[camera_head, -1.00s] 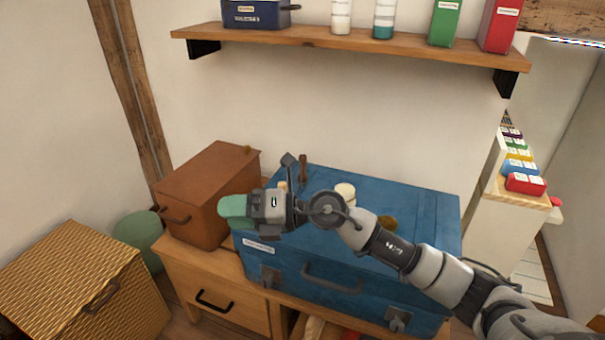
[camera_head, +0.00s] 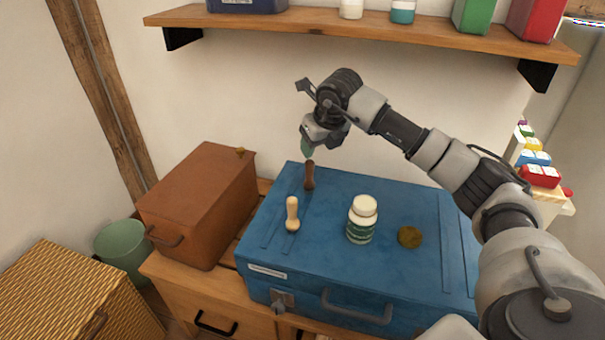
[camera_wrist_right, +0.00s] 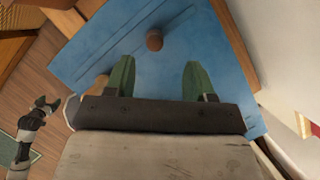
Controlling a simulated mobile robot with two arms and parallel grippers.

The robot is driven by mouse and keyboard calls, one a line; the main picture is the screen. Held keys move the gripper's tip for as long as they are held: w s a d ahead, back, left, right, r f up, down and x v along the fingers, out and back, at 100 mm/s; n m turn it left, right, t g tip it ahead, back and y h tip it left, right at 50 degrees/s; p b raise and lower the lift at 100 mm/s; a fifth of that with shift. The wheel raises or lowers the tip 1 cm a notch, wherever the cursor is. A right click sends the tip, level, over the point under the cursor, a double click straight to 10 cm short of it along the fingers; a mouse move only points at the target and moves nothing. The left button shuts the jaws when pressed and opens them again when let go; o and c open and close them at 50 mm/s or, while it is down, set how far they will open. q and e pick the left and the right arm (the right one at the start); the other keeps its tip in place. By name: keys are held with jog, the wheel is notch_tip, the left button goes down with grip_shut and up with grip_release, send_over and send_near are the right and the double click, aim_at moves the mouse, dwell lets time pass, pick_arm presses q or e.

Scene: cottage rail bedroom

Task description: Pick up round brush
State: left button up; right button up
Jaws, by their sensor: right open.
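A dark brown upright handled piece (camera_head: 309,176) stands on the blue case (camera_head: 330,260); I cannot tell surely whether it is the round brush. A paler, light wooden handled piece (camera_head: 292,214) stands nearer on the case. My right gripper (camera_head: 308,151) points down just above the dark brown piece. In the right wrist view its green fingers (camera_wrist_right: 157,78) are apart and empty. The round brown top (camera_wrist_right: 155,40) shows ahead of the gap between them. The pale piece (camera_wrist_right: 88,88) is partly hidden by a finger. My left gripper (camera_wrist_right: 44,106) shows small at the left there, its opening unclear.
A white-capped green bottle (camera_head: 361,222) and a round golden-brown thing (camera_head: 409,237) stand on the case. A brown box (camera_head: 200,200) is to the left. A wooden shelf (camera_head: 350,28) hangs above. A wicker box (camera_head: 75,290) and green bin (camera_head: 122,248) are at the left.

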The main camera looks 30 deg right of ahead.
aim_at(310, 162)
jog(key=x, duration=0.8)
jog(key=shift+a+f+b, duration=0.3)
jog(key=shift+f, duration=0.05)
jog(key=shift+w+f, duration=0.2)
jog(key=shift+f, duration=0.05)
pick_arm(q)
jog(key=shift+w+d+r, duration=0.1)
jog(key=shift+w+r, duration=0.1)
jog(key=shift+r, duration=0.3)
jog(key=shift+w+r, duration=0.15)
jog(key=shift+r, duration=0.3)
pick_arm(e)
grip_shut()
